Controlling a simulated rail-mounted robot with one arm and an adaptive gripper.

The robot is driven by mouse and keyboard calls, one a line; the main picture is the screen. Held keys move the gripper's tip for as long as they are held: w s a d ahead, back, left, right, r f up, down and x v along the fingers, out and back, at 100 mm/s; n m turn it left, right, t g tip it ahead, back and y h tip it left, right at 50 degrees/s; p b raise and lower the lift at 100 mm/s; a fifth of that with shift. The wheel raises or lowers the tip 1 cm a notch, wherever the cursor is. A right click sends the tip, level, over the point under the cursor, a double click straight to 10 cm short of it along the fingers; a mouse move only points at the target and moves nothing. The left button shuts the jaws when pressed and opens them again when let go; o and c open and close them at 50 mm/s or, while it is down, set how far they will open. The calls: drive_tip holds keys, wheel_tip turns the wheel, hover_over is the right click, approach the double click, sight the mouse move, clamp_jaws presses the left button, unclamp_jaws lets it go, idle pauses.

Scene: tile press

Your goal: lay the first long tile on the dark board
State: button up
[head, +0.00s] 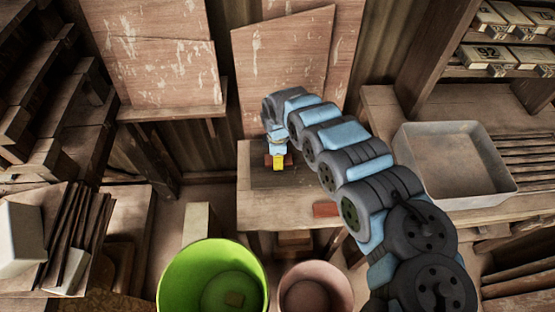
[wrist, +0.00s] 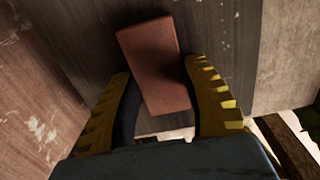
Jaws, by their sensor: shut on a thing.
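My gripper (head: 278,164) is over the back part of the wooden table in the head view. In the wrist view its two yellow fingers (wrist: 160,80) are shut on a long reddish-brown tile (wrist: 153,58), one on each side. The tile lies slightly slanted between them. In the head view only small ends of this tile (head: 288,160) show beside the gripper. The dark board (head: 300,178) is on the table under the gripper, partly hidden by it. I cannot tell whether the held tile touches the board. Another reddish tile (head: 325,210) lies near the table's front edge.
A grey metal tray (head: 455,195) stands to the right of the table. A green bucket (head: 178,285) and a pink bucket (head: 317,270) stand in front. Large wooden panels (head: 285,60) lean behind. The table's front left part (head: 265,210) is clear.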

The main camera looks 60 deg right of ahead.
drive_tip(key=shift+f, duration=0.15)
drive_tip(key=o, duration=1.1)
drive_tip(key=shift+o, duration=0.2)
wheel_tip(320, 180, up, 12)
drive_tip(key=p, duration=0.4)
